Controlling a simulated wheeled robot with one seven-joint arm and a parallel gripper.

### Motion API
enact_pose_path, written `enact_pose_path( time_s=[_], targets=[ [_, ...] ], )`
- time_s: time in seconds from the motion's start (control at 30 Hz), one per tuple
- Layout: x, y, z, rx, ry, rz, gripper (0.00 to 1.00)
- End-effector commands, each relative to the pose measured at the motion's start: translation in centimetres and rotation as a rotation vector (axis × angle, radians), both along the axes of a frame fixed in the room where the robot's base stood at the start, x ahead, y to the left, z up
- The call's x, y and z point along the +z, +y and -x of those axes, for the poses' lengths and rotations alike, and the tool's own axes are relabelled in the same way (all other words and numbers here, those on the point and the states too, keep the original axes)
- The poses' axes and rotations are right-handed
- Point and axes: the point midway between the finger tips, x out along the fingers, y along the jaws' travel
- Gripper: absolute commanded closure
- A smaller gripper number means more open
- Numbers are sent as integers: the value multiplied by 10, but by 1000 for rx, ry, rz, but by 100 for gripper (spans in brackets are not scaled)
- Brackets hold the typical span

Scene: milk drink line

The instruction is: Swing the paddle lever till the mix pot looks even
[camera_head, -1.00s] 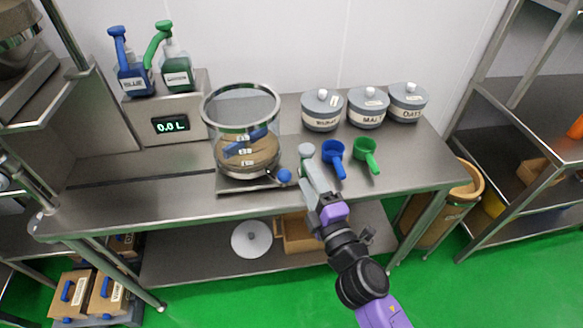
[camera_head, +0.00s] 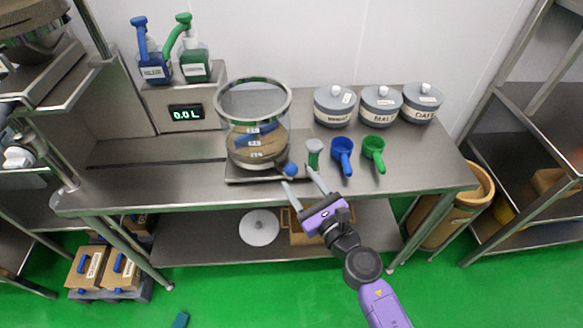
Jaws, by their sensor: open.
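The mix pot (camera_head: 232,110) is a clear round vessel with a metal rim, standing on a flat base on the steel table. Brown contents (camera_head: 258,153) lie in its lower part, with a blue paddle piece and small white labels showing among them; whether they are even I cannot tell. The paddle lever ends in a blue ball knob (camera_head: 290,169) at the pot's lower right. My gripper (camera_head: 301,178) is open and empty at the table's front edge. Its left finger is just below the knob, with no clear contact; its right finger points toward the grey-and-green scoop.
Blue (camera_head: 342,148) and green (camera_head: 374,148) scoops and a small grey-topped green item (camera_head: 314,150) stand right of the knob. Lidded grey jars (camera_head: 334,107) stand behind them. Blue and green pump bottles (camera_head: 195,66) stand on the dispenser reading 0.0 L (camera_head: 185,112). The table's left part is clear.

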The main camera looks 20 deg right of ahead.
Motion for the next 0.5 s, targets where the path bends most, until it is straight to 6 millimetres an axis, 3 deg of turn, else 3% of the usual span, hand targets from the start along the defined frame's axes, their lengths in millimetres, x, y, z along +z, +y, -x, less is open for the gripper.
enact_pose_path(
  time_s=[0.23,0.5],
  targets=[
    [1,4,-37,-1,-1,-1,45],
    [0,5,-52,-1,0,-2,45]
  ],
)
